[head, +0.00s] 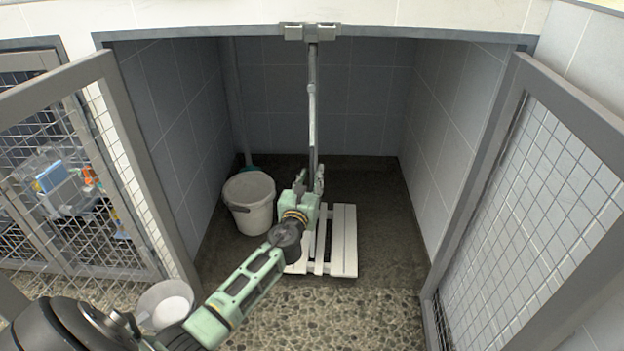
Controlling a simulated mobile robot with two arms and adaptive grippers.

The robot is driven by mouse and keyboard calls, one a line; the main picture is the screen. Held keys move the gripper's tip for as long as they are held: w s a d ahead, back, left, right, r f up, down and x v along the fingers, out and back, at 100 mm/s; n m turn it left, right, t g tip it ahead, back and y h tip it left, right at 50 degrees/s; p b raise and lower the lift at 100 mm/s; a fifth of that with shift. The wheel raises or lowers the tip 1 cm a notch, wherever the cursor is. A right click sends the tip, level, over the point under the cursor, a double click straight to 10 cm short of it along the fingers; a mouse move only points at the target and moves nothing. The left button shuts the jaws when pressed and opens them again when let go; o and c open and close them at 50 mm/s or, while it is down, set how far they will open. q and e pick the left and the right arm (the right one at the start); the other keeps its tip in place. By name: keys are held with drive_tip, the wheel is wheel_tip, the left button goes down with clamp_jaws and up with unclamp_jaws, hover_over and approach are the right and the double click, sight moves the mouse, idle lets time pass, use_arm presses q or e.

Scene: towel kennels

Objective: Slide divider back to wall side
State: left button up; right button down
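The divider (313,120) shows nearly edge-on as a thin grey upright panel in the middle of the kennel bay. It hangs below a grey bracket (310,33) on the top rail. My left gripper (309,180) is low at the divider's near edge, with its two fingers apart and the divider's lower part showing between them. I cannot tell whether either finger touches it. The divider's bottom end is hidden behind the gripper. The tiled side walls (168,130) stand to the left and right of the bay. My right gripper is not in view.
A white bucket (250,205) stands left of my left gripper. A white slatted pallet (343,240) lies under it. Mesh doors stand open at left (135,150) and right (475,190). A bowl (165,303) sits at front left. Floor right of the pallet is clear.

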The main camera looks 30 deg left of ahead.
use_arm(q)
drive_tip(key=shift+x, duration=0.85)
drive_tip(key=shift+c, duration=0.6)
clamp_jaws()
